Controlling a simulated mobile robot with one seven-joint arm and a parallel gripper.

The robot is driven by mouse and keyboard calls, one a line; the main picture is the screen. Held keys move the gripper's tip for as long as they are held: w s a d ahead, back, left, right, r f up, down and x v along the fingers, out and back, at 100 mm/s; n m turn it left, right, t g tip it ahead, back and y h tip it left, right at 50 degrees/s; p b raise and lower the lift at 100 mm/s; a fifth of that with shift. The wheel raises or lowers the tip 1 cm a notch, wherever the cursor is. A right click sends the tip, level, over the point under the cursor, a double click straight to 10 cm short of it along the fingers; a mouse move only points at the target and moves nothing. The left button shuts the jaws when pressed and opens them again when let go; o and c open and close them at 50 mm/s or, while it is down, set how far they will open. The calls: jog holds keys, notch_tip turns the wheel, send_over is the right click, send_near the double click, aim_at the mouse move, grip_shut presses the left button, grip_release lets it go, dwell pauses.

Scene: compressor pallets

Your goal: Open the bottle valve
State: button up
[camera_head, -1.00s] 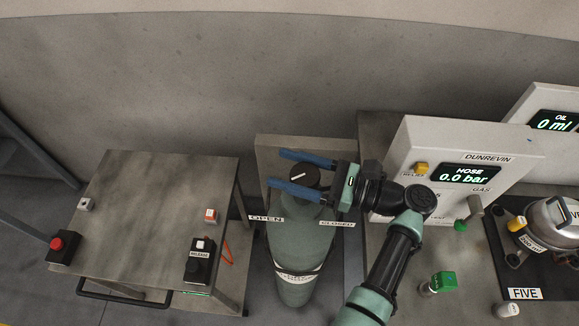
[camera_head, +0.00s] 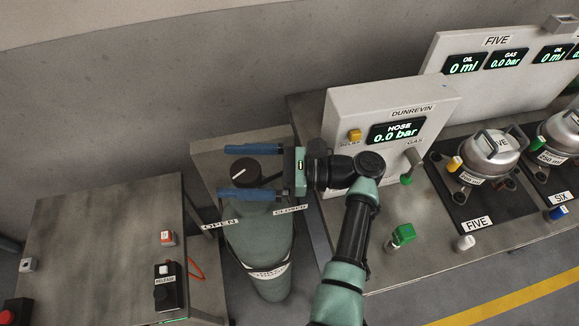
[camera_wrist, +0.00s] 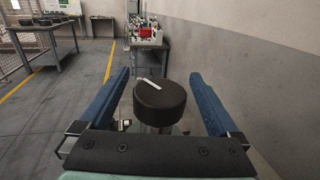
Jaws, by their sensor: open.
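The gas bottle (camera_head: 262,235) stands upright, a grey-green cylinder with a white label band. Its valve is a round black knob (camera_head: 243,171) on top with a white pointer line; the knob also shows in the wrist view (camera_wrist: 160,107). Labels "OPEN" (camera_head: 221,223) and "CLOSED" (camera_head: 291,210) sit in front of the bottle's top, left and right. My gripper (camera_head: 235,171) is open, its two blue fingers on either side of the knob. In the wrist view the knob stands between the fingers with a gap on both sides.
A console marked DUNREVIN (camera_head: 345,107) reads hose 0.0 bar, right of the bottle. A bench (camera_head: 100,240) with a release button box (camera_head: 170,287) stands to the left. A compressor (camera_head: 490,155) stands on the right-hand table. A concrete wall runs behind.

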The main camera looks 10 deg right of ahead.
jog(key=b+v, duration=0.3)
jog(key=v, duration=0.8)
jog(key=shift+s+d+f, duration=0.1)
